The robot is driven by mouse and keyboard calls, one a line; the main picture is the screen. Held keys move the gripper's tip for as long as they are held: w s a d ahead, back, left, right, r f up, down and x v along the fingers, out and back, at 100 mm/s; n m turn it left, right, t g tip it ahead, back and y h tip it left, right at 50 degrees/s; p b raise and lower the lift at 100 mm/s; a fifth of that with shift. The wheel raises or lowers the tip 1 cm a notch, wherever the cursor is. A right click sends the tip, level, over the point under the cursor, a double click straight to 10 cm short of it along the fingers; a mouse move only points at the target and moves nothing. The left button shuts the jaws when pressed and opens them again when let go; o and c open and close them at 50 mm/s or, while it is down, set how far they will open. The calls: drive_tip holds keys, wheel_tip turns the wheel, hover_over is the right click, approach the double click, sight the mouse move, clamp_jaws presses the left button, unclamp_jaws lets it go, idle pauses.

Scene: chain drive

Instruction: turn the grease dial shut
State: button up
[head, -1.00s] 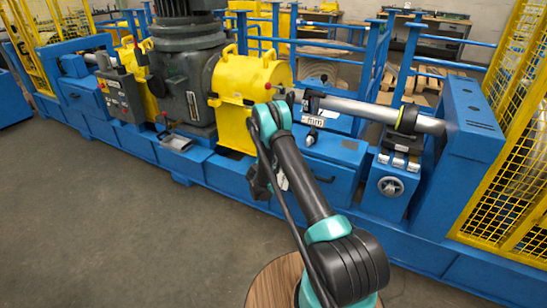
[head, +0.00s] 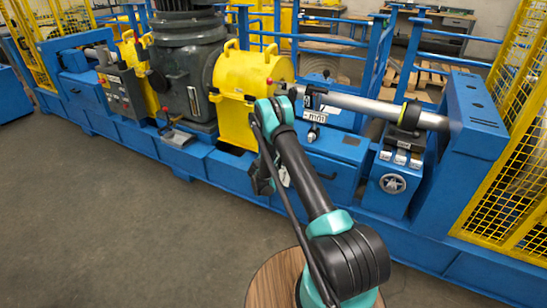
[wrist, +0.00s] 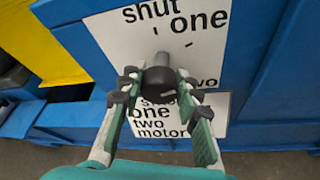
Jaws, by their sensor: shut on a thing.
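In the wrist view a dark round dial knob (wrist: 160,75) stands out from a white dial plate (wrist: 115,38) on a blue face. The plate has printed words "shut", "one" and "two" and short tick marks around the knob. My gripper (wrist: 157,88) has its two fingers on either side of the knob, shut on it. A small pale mark shows on the knob's lower face; I cannot tell which word it points to. In the head view my gripper (head: 264,180) is at the front of the blue machine, and the dial is hidden there behind my arm.
A second white label (wrist: 175,118) reading "shut one two motor" sits just below the knob. The machine has a yellow housing (head: 241,78), a handwheel (head: 393,183) and a long shaft (head: 360,103). Yellow mesh guards (head: 505,165) stand at the right. Floor at front left is clear.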

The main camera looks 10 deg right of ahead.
drive_tip(key=n+g+h, duration=0.1)
drive_tip(key=n, duration=0.1)
drive_tip(key=n+g+h, duration=0.1)
drive_tip(key=n, duration=0.1)
drive_tip(key=shift+a+n+h, duration=0.1)
drive_tip(key=shift+n+h, duration=0.2)
drive_tip(key=shift+n+g+h, duration=0.4)
drive_tip(key=shift+n+h, duration=0.2)
drive_tip(key=shift+n, duration=0.6)
drive_tip(key=shift+n+g+h, duration=0.3)
drive_tip(key=shift+n+h, duration=0.5)
drive_tip(key=shift+n, duration=0.5)
drive_tip(key=o, duration=1.2)
drive_tip(key=v, duration=1.2)
drive_tip(key=shift+w+a+f, duration=0.1)
drive_tip(key=shift+w+a, duration=0.05)
